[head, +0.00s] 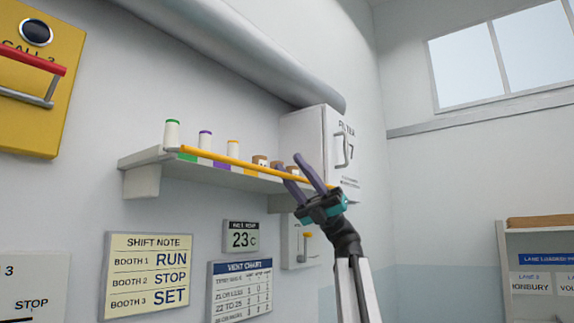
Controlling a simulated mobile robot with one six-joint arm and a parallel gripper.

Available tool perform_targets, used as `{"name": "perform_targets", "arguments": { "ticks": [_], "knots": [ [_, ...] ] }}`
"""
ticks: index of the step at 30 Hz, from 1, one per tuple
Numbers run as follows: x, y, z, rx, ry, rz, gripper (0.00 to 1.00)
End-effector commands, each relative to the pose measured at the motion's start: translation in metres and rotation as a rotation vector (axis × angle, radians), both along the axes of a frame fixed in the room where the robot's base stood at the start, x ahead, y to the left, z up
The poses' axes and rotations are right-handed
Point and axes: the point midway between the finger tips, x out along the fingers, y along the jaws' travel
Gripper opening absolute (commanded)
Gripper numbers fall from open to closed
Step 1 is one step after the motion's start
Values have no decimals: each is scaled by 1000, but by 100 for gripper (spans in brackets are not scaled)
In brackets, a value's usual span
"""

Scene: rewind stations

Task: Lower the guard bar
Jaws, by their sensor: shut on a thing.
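The guard bar (235,163) is a thin orange-yellow rod. It runs along the front of the wall shelf (140,161), sloping down to the right in the head view. Its left end shows near the shelf's left part. My gripper (289,167), with purple fingers and a teal body, is at the bar's right part. The fingers are shut on the bar and hide a little of it. The bar's right end shows just past the fingers, near the white filter box (312,135).
A pipe (235,45) runs above. A yellow panel (50,120) with a red handle is at left, and a rack (545,245) at right.

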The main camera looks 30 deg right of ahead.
Motion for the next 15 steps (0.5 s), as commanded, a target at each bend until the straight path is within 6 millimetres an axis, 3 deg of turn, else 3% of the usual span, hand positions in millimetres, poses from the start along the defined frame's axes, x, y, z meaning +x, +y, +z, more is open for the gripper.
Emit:
{"name": "perform_targets", "arguments": {
  "ticks": [15],
  "knots": [
    [3,-63,-59,3,1,-1,29]
  ]
}}
